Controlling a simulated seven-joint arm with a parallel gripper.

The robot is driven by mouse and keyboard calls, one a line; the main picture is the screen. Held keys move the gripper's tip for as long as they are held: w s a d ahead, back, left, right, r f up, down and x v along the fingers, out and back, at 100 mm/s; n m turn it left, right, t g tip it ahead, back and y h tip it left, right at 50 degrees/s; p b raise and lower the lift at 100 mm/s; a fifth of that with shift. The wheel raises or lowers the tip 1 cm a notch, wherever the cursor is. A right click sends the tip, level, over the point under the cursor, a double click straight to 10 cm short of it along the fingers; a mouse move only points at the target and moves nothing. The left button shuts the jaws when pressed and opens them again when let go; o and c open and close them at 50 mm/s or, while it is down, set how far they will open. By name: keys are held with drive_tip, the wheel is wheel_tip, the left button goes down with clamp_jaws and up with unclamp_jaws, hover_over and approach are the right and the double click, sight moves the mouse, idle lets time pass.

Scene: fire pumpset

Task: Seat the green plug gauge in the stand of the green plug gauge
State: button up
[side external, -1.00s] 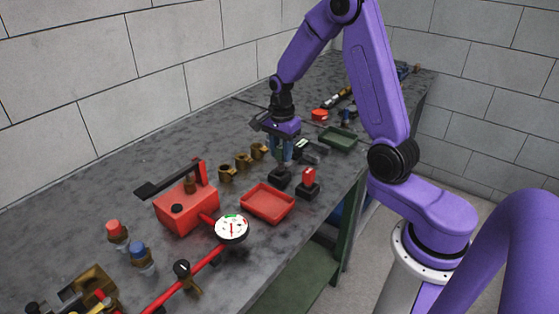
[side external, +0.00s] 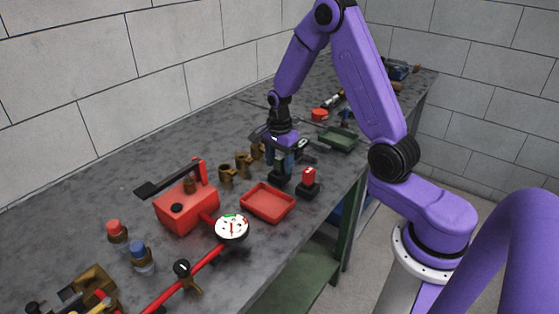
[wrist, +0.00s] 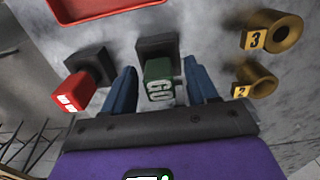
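The green plug gauge (wrist: 160,82), its block marked "GO", stands upright at its dark stand (wrist: 157,46) in the wrist view. Its lower end is hidden, so I cannot see how deep it sits. My gripper (wrist: 161,80) is around the green block, one blue finger on each side. A narrow gap shows between each finger and the block, so the gripper looks open. In the side external view my gripper (side external: 282,165) is low, right over the stand (side external: 280,182), and its fingers mostly hide the gauge.
A red gauge in a similar dark stand (side external: 308,190) is close beside. A red tray (side external: 267,203) lies in front, and brass rings (side external: 243,164) stand to the left. A green tray (side external: 338,139) is behind. A red pump box (side external: 186,208) and dial gauge (side external: 232,227) are nearer the camera.

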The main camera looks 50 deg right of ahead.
drive_tip(key=shift+r, duration=0.1)
wheel_tip(320, 180, up, 11)
drive_tip(key=s+a+r+n, duration=0.2)
drive_tip(key=s+a+n, duration=0.2)
drive_tip(key=a+n, duration=0.4)
drive_tip(key=s+a+n, duration=0.3)
drive_tip(key=s+n, duration=0.8)
drive_tip(key=s, duration=0.1)
drive_tip(key=s+a+n, duration=0.3)
drive_tip(key=s+n, duration=0.8)
drive_tip(key=s, duration=0.1)
drive_tip(key=shift+s+a+r+n, duration=0.25)
drive_tip(key=shift+s+a+n, duration=0.05)
drive_tip(key=shift+s+a, duration=0.1)
